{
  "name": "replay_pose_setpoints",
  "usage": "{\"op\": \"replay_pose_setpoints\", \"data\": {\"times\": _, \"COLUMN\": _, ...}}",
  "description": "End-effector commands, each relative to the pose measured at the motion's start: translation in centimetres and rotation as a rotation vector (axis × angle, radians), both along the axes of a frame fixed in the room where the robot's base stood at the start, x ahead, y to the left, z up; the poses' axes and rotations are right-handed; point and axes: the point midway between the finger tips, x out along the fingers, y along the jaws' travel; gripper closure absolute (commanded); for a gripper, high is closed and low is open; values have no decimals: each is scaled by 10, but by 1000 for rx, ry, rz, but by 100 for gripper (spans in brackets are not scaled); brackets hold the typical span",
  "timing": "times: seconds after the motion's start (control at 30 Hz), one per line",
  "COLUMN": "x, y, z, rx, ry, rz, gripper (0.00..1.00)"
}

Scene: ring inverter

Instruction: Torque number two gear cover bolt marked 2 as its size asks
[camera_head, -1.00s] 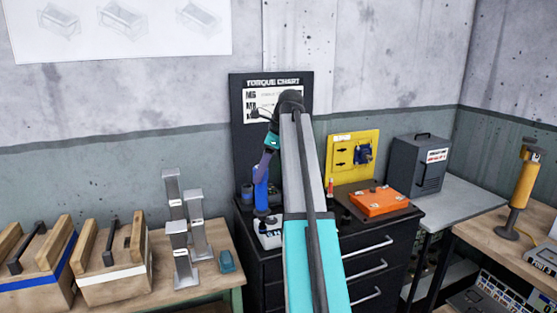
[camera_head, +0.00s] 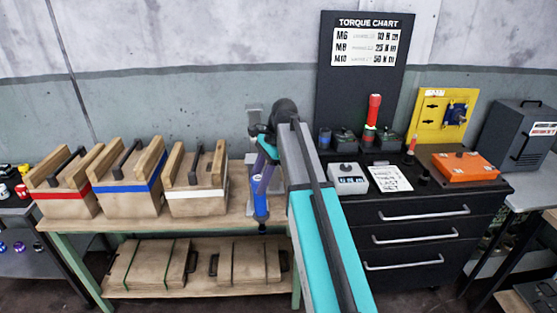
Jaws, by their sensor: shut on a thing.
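My gripper (camera_head: 265,158) hangs from the end of my arm, mid-picture, above the right part of the wooden bench. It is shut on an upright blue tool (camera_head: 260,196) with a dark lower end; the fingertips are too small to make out. The torque chart (camera_head: 368,48) on the black board reads M6 10 N m, M8 25 N m and M10 50 N m. A white box with a small display (camera_head: 347,180) stands on the black cabinet, right of my arm. I cannot make out a gear cover or a bolt marked 2.
A red-topped tool (camera_head: 374,108) stands among dark holders on the cabinet (camera_head: 415,240), near a written card (camera_head: 391,179) and an orange case (camera_head: 466,167). Wooden crates (camera_head: 195,205) fill the bench left of my gripper. My arm hides part of the bench and cabinet.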

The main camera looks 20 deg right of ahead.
Motion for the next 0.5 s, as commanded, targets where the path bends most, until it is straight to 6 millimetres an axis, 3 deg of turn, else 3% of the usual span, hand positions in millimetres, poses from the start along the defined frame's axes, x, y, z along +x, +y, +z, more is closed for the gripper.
{"op": "replay_pose_setpoints", "data": {"times": 0.03, "x": -7, "y": 16, "z": -11, "rx": 2, "ry": 3, "rz": 69, "gripper": 90}}
{"op": "replay_pose_setpoints", "data": {"times": 0.2, "x": -23, "y": 48, "z": -38, "rx": 6, "ry": 3, "rz": 290, "gripper": 90}}
{"op": "replay_pose_setpoints", "data": {"times": 0.5, "x": -39, "y": 64, "z": -57, "rx": 15, "ry": 5, "rz": 564, "gripper": 90}}
